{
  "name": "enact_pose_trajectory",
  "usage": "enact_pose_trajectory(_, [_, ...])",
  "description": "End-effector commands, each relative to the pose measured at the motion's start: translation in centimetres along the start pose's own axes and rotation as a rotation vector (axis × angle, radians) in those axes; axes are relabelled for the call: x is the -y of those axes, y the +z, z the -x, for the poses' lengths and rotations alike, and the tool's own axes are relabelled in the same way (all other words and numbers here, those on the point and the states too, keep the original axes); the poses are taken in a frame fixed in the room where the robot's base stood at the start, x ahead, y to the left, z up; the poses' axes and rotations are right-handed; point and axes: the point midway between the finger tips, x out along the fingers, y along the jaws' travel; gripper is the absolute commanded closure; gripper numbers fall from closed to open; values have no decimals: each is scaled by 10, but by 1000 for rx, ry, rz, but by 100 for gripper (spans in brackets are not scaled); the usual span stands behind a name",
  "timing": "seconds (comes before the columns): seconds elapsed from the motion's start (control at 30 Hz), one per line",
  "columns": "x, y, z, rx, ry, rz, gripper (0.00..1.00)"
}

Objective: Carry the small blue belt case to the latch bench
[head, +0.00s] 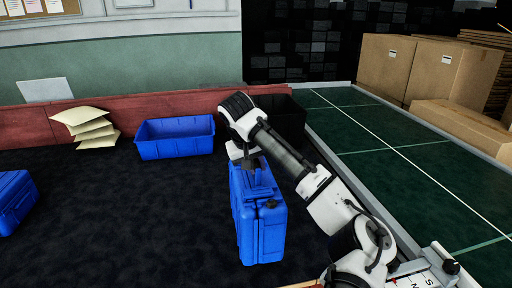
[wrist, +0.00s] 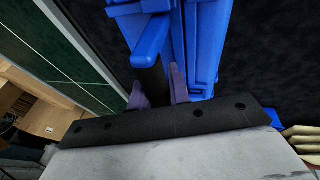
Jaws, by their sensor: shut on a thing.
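A blue case (head: 258,215) is upright at the middle of the head view, below my gripper (head: 250,162). My gripper is shut on its top handle. In the wrist view the two fingers (wrist: 160,90) close around the handle, and the blue case body (wrist: 205,45) lies beyond. I cannot tell whether the case touches the dark surface or hangs just above it. Another blue case (head: 14,200) lies at the left edge, partly cut off. I cannot make out a latch bench for certain.
A blue open bin (head: 175,138) and a black bin (head: 287,118) stand along the red border (head: 25,125) at the back. Cream pouches (head: 88,128) are stacked to their left. A green marked floor (head: 400,160) and cardboard boxes (head: 425,75) are at the right. Dark surface left of the case is clear.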

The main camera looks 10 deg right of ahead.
Motion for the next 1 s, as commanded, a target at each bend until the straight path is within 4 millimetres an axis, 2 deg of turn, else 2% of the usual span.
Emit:
enact_pose_trajectory(0.17, [2,2,-8,-5,1,-1,100])
enact_pose_trajectory(0.5, [13,13,-42,-4,2,0,100])
enact_pose_trajectory(0.73, [14,13,-45,-5,1,0,100])
enact_pose_trajectory(0.77, [15,14,-47,-1,0,1,80])
enact_pose_trajectory(0.8, [15,14,-47,0,0,1,75])
enact_pose_trajectory(0.9, [15,14,-47,0,0,1,62])
enact_pose_trajectory(1.0, [15,14,-47,0,0,1,59])
